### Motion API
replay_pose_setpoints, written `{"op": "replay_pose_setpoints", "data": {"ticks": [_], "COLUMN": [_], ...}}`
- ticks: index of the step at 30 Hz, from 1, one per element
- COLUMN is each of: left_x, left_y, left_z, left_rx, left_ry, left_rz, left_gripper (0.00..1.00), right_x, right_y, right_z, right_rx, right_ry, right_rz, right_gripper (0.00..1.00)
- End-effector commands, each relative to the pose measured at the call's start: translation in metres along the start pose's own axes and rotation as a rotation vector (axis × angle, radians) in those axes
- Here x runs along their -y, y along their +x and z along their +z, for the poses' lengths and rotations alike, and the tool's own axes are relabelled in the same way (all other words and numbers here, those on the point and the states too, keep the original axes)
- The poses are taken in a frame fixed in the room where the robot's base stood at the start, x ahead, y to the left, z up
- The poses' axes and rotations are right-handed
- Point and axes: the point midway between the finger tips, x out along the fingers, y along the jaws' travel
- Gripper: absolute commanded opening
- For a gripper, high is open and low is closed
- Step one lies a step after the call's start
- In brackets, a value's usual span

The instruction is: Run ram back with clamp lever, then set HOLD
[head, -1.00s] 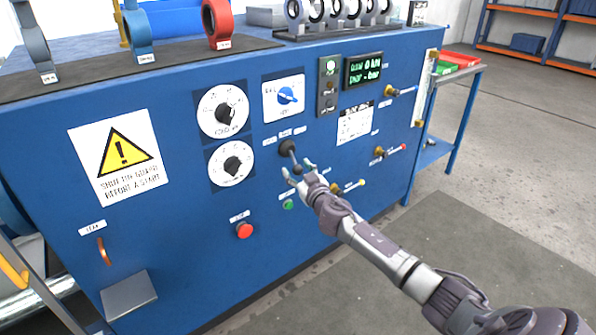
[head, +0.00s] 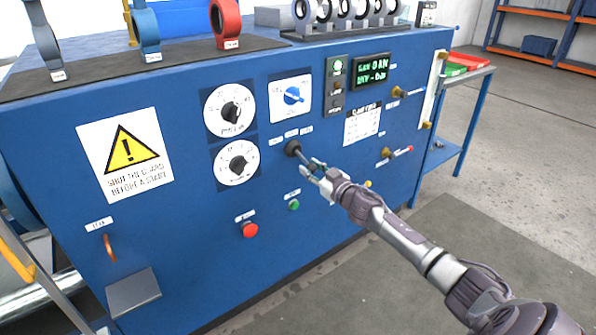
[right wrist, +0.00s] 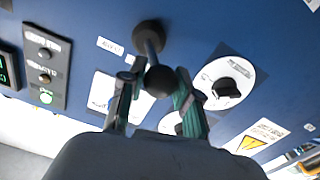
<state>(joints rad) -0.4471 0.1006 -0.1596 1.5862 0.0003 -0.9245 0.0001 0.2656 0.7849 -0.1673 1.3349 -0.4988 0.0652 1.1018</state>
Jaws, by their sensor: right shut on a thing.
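The clamp lever (head: 304,157), a dark rod with a black ball end, sticks out from a round black boss on the blue panel and points right and down. My right gripper (head: 318,172) is at its outer end. In the right wrist view the lever's ball (right wrist: 158,80) sits between the two fingers of the right gripper (right wrist: 157,84), which is shut on it. A blue selector knob (head: 292,95) on a white plate is above the lever; its labels are too small to read. My left gripper is not in view.
Two black dials (head: 232,112) are left of the lever. A red button (head: 250,230) and a green button (head: 294,204) are below. A lit green display (head: 372,69) is upper right. Brass-fitted valves (head: 399,92) stick out at the right. Floor in front is clear.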

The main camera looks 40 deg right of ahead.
Motion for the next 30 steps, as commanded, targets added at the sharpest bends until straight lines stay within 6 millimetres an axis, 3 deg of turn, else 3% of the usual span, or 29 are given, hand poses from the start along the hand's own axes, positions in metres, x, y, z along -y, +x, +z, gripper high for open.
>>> {"op": "replay_pose_setpoints", "data": {"ticks": [9,21,22,26,30], "left_x": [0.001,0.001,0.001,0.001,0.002], "left_y": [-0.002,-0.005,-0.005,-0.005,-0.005], "left_z": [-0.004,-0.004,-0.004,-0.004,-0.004], "left_rx": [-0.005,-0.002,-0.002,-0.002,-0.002], "left_ry": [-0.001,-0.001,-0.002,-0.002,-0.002], "left_rz": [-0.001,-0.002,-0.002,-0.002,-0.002], "left_gripper": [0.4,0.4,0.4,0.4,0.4], "right_x": [-0.022,-0.024,-0.024,-0.024,-0.024], "right_y": [-0.002,-0.002,-0.002,-0.002,-0.002], "right_z": [0.005,0.004,0.004,0.004,0.004], "right_rx": [-0.035,-0.041,-0.041,-0.041,-0.041], "right_ry": [-0.002,0.002,0.002,0.002,0.002], "right_rz": [-0.179,-0.203,-0.203,-0.203,-0.204], "right_gripper": [0.0,0.0,0.35,0.57,0.58]}}
